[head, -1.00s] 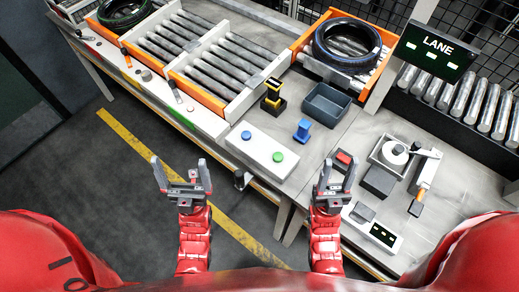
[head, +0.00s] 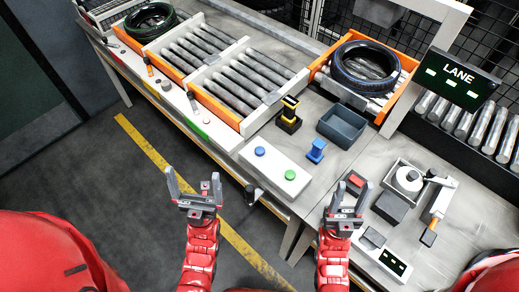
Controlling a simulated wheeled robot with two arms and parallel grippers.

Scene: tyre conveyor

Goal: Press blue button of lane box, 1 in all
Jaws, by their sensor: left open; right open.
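The lane box (head: 275,174) is a long white box with a blue button (head: 260,152) on its left part and a green button (head: 290,175) on its right part. It lies near the front edge of the bench. My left gripper (head: 194,186) is open and empty, in front of the bench and left of the lane box. My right gripper (head: 350,195) is open and empty, right of the lane box, over the bench's front part. Neither gripper touches the box in this view.
Behind the lane box stand a blue stamp-like piece (head: 316,150), a yellow-and-black one (head: 289,115) and a grey tray (head: 342,126). Roller conveyors with tyres (head: 364,65) run along the back. A scale-like device (head: 404,180) and a red-topped block (head: 356,180) are at right.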

